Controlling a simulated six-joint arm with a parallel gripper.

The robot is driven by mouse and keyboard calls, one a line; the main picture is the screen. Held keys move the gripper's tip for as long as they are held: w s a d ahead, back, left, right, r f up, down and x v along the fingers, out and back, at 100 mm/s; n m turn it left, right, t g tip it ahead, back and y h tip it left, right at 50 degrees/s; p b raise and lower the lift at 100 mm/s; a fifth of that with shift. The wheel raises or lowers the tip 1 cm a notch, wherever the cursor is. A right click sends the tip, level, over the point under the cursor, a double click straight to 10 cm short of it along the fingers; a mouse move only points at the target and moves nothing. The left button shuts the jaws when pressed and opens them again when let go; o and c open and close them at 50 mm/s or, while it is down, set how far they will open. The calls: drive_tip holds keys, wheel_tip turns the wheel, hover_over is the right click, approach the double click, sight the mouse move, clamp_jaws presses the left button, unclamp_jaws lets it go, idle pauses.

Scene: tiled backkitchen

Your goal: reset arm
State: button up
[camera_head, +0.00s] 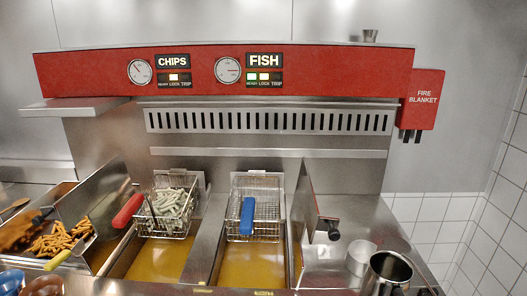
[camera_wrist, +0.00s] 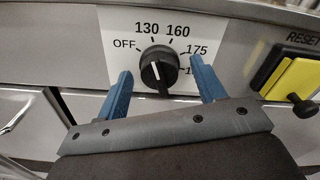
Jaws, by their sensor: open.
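My gripper (camera_wrist: 161,74) shows in the wrist view, with two blue fingers spread apart and nothing held between them. A black dial knob (camera_wrist: 159,70) stands between the fingertips, one finger to each side, with gaps showing. I cannot tell how close in depth the tips are to the panel. The dial plate (camera_wrist: 110,45) reads OFF, 130, 160, 175 and a partly hidden mark. My gripper does not show in the head view.
A yellow RESET switch (camera_wrist: 295,80) with a black toggle is right of the dial. In the head view, a chips basket (camera_head: 172,208) with a red handle and a basket with a blue handle (camera_head: 247,216) sit over oil. A metal pot (camera_head: 388,270) stands at right.

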drive_tip(key=s, duration=1.7)
drive_tip(key=w, duration=1.7)
drive_tip(key=shift+w, duration=0.1)
drive_tip(key=n, duration=0.3)
drive_tip(key=shift+n, duration=0.4)
drive_tip(key=n, duration=0.3)
drive_tip(key=shift+n, duration=0.4)
drive_tip(key=shift+s, duration=1.45)
drive_tip(key=shift+w, duration=0.1)
